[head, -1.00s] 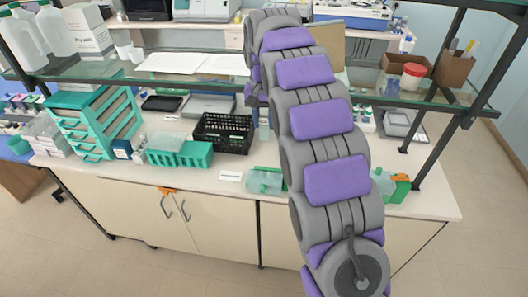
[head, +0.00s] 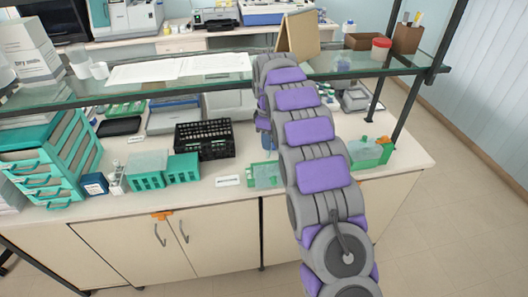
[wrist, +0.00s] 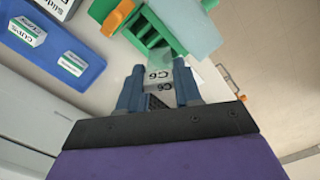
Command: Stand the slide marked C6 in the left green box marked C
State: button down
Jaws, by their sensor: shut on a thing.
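My gripper (wrist: 158,92) shows in the wrist view, its two blue fingers closed on a slide marked C6 (wrist: 159,76). The slide's clear part points away from the fingers. A green slotted box (wrist: 150,32) with a pale lid lies just beyond the slide, apart from it as far as I can tell. In the head view, a green box (head: 372,163) stands right of my arm, and another green box (head: 252,181) stands left of it, partly hidden. I cannot read a C on either. My arm hides the gripper there.
Two teal boxes (head: 148,180) and a black rack (head: 205,152) stand on the left of the bench. A glass shelf (head: 225,82) on dark posts spans above. A blue tray (wrist: 50,45) with small packs lies left in the wrist view.

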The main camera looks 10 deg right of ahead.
jog(key=shift+w+a+f+n+b, duration=0.3)
jog(key=shift+a+f+n+b, duration=0.15)
jog(key=shift+f+n, duration=0.75)
jog(key=shift+w+a+f+n+b, duration=0.4)
jog(key=shift+f+n, duration=0.55)
jog(key=shift+f, duration=0.5)
jog(key=shift+w+a+f+n+b, duration=0.25)
jog(key=shift+a+f+n+b, duration=0.2)
jog(key=shift+f+n, duration=0.75)
jog(key=shift+d+f, duration=0.15)
jog(key=shift+f, duration=0.8)
jog(key=shift+d+f, duration=0.1)
jog(key=shift+f, duration=0.8)
jog(key=shift+d+f, duration=0.2)
jog(key=shift+f, duration=0.2)
jog(key=c, duration=0.7)
grip_release()
jog(key=shift+a, duration=0.1)
